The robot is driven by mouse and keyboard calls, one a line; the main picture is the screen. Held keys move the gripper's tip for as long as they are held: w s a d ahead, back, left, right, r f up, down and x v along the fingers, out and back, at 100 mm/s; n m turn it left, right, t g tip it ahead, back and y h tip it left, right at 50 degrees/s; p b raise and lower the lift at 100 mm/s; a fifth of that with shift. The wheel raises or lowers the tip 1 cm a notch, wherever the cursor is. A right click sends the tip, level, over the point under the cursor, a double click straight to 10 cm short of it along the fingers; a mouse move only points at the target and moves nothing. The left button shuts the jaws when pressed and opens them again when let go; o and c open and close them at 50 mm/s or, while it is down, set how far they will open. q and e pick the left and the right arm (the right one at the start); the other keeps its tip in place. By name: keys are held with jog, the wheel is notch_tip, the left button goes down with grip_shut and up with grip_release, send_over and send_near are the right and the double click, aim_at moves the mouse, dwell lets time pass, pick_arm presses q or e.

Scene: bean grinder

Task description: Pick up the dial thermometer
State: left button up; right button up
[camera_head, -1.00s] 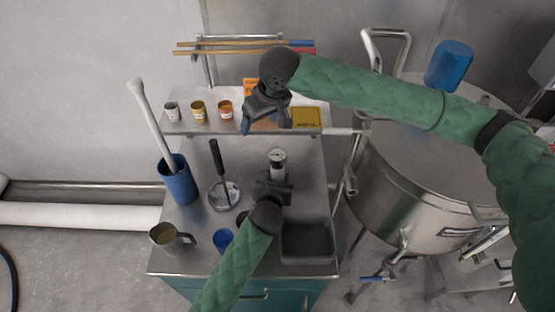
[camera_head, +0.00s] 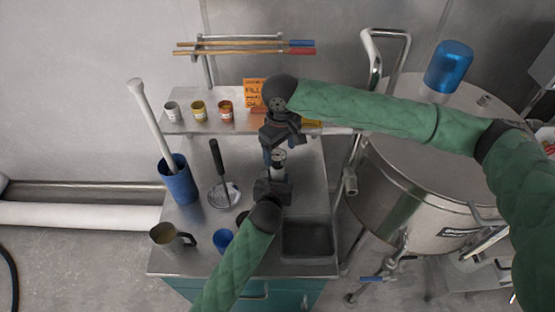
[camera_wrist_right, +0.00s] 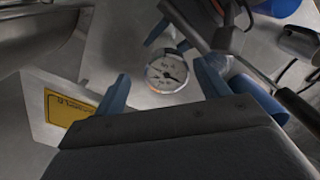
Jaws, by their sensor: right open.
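The dial thermometer (camera_head: 279,157) has a round white dial facing up and stands on the metal table, close to both grippers. In the right wrist view its dial (camera_wrist_right: 167,74) sits between the blue fingers of my right gripper (camera_wrist_right: 161,72). My right gripper (camera_head: 283,148) is open just above and behind the dial in the head view, and no grip shows. My left gripper (camera_head: 272,180) is at the near side of the thermometer and hides its lower part. Whether the left jaws are open or shut on it is not clear.
A ladle with a black handle (camera_head: 217,160), a blue cylinder (camera_head: 178,182), a metal mug (camera_head: 170,238), a blue cup (camera_head: 223,238) and a dark tray (camera_head: 308,238) surround the spot. A shelf behind holds several small cups. A large steel vessel (camera_head: 410,175) stands at right.

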jog(key=shift+s+a+f, duration=0.1)
jog(key=shift+a+f, duration=0.1)
jog(key=shift+f, duration=1.15)
jog(key=shift+s+a+f, duration=0.1)
jog(key=shift+a+f, duration=0.05)
jog(key=shift+f, duration=1.2)
jog(key=c, duration=1.1)
